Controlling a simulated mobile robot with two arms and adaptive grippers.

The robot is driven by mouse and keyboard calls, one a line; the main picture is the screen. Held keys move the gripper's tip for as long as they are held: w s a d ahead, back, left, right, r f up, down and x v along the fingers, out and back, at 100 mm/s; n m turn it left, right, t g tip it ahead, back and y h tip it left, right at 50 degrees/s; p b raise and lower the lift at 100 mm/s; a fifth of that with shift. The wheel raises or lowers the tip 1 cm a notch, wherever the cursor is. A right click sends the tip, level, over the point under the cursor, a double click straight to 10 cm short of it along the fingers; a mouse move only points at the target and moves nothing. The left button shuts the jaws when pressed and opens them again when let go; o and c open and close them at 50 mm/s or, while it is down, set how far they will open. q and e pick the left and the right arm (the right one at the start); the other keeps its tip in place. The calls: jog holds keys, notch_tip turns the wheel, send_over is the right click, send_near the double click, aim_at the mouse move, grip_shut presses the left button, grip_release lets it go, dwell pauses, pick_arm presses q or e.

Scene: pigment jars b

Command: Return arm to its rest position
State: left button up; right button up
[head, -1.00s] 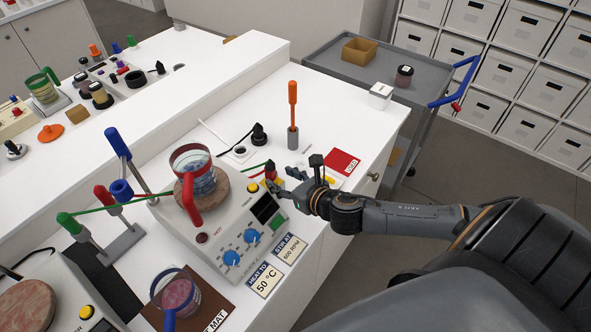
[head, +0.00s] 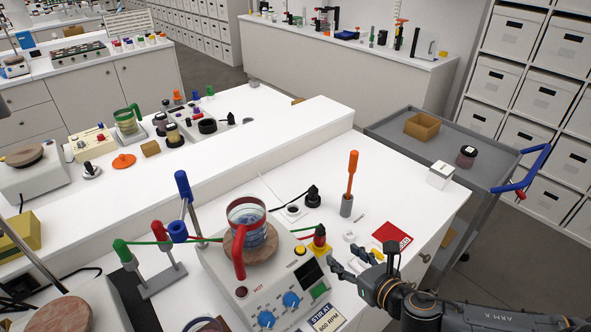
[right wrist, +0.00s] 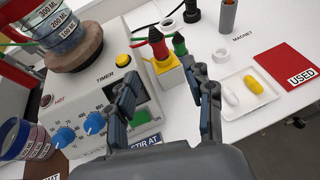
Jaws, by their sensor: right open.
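My right gripper (head: 352,264) is open and empty, just right of the hotplate stirrer (head: 262,282), near the bench's front edge. Its two fingers stand apart in the right wrist view (right wrist: 165,92), with nothing between them. Beyond them are a red plug and a green plug (right wrist: 180,50) at a yellow block. The same red plug (head: 320,238) shows in the head view. A beaker with blue contents and a red handle (head: 240,262) stands on the stirrer's round plate. My left gripper is not in view.
A white tray (right wrist: 233,112) with a white bar and a yellow bar lies right of the fingers, beside a red USED card (head: 391,236). An orange-handled rod (head: 352,175) stands upright in a grey holder. A grey cart (head: 490,195) stands beyond the bench.

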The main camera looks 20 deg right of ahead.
jog(key=s+a+f+m+g, duration=0.25)
jog(key=s+m, duration=0.35)
jog(key=m, duration=0.6)
jog(key=s+a+f+m+g+h, duration=0.15)
jog(key=s+a+m+g, duration=0.35)
jog(key=m, duration=0.6)
jog(key=s+f+m+g, duration=0.25)
jog(key=s+m, duration=0.45)
jog(key=m, duration=0.5)
notch_tip(320, 180, down, 32)
jog(key=s+g+b, duration=0.1)
jog(key=s+b, duration=0.1)
jog(key=b, duration=0.3)
jog(key=s+d+f+b, duration=0.1)
jog(key=s+f+b, duration=0.1)
jog(key=s+f, duration=0.6)
jog(key=s+d+f+g+b, duration=0.1)
jog(key=s+f+b, duration=0.1)
jog(key=s+f, duration=0.6)
notch_tip(320, 180, down, 4)
jog(key=shift+d+f, duration=0.15)
jog(key=shift+d, duration=0.15)
